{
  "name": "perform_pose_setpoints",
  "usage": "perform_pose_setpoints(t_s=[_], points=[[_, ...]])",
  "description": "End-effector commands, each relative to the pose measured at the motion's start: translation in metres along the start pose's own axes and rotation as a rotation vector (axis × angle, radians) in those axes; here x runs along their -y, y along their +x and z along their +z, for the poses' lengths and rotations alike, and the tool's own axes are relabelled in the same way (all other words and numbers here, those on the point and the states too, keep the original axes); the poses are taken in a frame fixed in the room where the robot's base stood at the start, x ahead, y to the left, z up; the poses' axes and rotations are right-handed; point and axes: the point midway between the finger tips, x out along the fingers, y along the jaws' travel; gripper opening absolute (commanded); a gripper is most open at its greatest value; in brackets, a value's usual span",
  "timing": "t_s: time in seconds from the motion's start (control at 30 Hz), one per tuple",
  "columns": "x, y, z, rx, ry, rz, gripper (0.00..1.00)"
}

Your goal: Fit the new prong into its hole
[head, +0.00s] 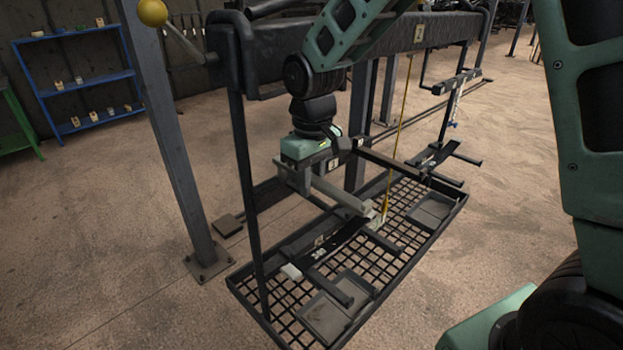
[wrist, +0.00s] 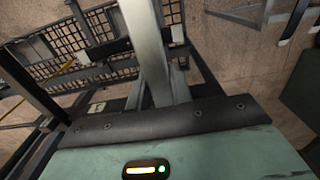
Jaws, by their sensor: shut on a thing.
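My gripper (head: 374,214) reaches down over the mesh tray from the green wrist, its long grey fingers pointing forward and low. The tips meet the upper end of a dark bar (head: 343,243), which looks like the prong. The bar slopes down left, with pale pieces near both ends. The grip itself is too small to see clearly. I cannot make out the hole.
A black mesh tray (head: 238,289) with flat plates lies below the thick rack beam (head: 285,45). A yellow cord (head: 400,125) hangs from the beam close to my fingertips. A grey post (head: 168,130) stands left. A blue shelf (head: 78,84) is at the back. Floor at front left is clear.

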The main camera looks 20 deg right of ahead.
Motion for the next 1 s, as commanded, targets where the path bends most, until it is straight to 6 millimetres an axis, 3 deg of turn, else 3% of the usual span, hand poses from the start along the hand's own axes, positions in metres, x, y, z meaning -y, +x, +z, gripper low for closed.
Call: perform_pose_setpoints(t_s=[1.0], points=[[0.000,0.018,0.000,-0.001,0.000,0.000,0.00]])
